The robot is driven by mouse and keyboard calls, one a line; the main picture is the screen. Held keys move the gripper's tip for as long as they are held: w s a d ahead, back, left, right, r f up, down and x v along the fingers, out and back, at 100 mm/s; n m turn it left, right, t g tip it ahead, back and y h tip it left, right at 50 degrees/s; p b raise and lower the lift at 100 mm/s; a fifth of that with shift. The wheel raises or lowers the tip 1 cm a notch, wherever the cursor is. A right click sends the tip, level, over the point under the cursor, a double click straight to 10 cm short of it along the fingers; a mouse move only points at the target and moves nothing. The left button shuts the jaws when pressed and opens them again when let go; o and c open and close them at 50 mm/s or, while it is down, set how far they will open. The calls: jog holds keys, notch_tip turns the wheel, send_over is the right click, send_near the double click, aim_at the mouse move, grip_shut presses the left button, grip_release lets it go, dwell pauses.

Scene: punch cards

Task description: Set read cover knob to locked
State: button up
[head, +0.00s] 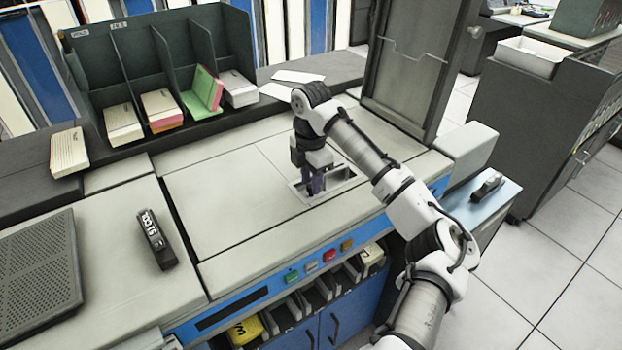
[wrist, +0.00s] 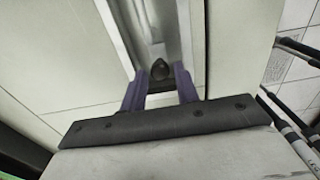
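The read cover knob is most likely the small dark knob (wrist: 160,70) in the wrist view, in a metal-lined recess of the machine's pale top. My gripper (wrist: 162,74) has its two purple fingers apart, one on each side of the knob, with gaps seeming to show between. In the head view my gripper (head: 315,187) points down into the framed recess (head: 338,181) at the right of the machine top. The knob is hidden there behind the fingers. I cannot tell which position the knob is set to.
A dark green card rack (head: 165,65) with several card stacks stands at the back left. A dark tall panel (head: 410,65) rises behind my arm. Coloured buttons (head: 310,266) line the front edge. A black labelled block (head: 154,238) lies at left. The middle machine top is clear.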

jog(key=shift+f, duration=0.4)
jog(key=shift+c, duration=0.4)
grip_shut()
jog(key=shift+s+a+p, duration=0.3)
jog(key=shift+s+a, duration=0.25)
jog(key=shift+a, duration=0.25)
jog(key=shift+o, duration=0.4)
grip_release()
jog(key=shift+a, duration=0.1)
jog(key=shift+r, duration=0.1)
